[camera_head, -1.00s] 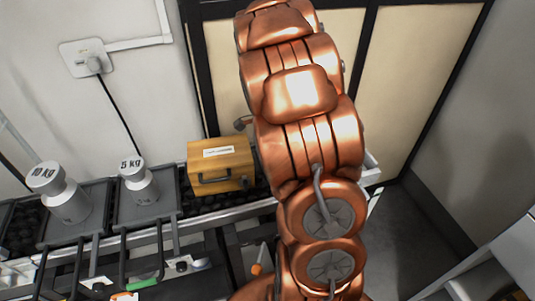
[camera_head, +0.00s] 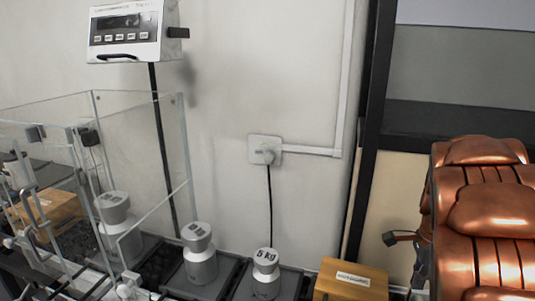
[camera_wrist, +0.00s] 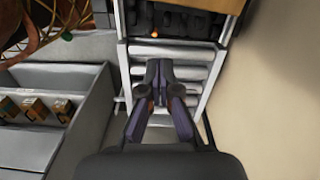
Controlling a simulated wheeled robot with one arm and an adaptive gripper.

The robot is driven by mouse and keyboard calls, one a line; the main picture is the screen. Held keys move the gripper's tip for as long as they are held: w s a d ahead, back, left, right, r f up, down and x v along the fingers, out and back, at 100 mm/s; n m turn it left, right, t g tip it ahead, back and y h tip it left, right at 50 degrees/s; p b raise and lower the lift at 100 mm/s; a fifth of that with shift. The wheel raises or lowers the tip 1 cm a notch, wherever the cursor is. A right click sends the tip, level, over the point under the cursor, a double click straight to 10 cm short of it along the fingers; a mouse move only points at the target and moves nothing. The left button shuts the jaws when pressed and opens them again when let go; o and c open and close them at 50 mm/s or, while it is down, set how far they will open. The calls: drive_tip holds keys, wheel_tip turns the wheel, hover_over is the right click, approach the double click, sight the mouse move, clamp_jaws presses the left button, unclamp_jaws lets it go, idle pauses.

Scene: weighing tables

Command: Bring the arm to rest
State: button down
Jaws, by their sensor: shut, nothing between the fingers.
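My gripper (camera_wrist: 160,85) is in the wrist view, its two dark fingers together at the tips with nothing between them. It points toward a frame of pale rollers (camera_wrist: 190,72) and appears apart from it. In the head view my copper arm (camera_head: 485,215) stands at the right edge, and the gripper itself is out of that picture.
A 5 kg weight (camera_head: 265,275) and another metal weight (camera_head: 199,255) stand on dark trays, beside a wooden box (camera_head: 350,281). A clear-walled enclosure (camera_head: 150,170) is at left, below a wall display (camera_head: 125,32). The wrist view shows a grey bin (camera_wrist: 60,78) holding small boxes.

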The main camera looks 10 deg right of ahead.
drive_tip(key=s+a+r+n+g+p, duration=0.1)
drive_tip(key=s+a+r+n+p, duration=0.2)
drive_tip(key=s+a+n, duration=0.7)
drive_tip(key=s+a+r+n+p, duration=0.3)
drive_tip(key=s+a+r+n, duration=0.1)
drive_tip(key=s+a+n, duration=0.7)
drive_tip(key=shift+s+a+r+g, duration=0.15)
drive_tip(key=shift+s+a+g, duration=0.25)
drive_tip(key=shift+s+a, duration=0.7)
drive_tip(key=shift+s+d, duration=0.1)
drive_tip(key=shift+s, duration=0.05)
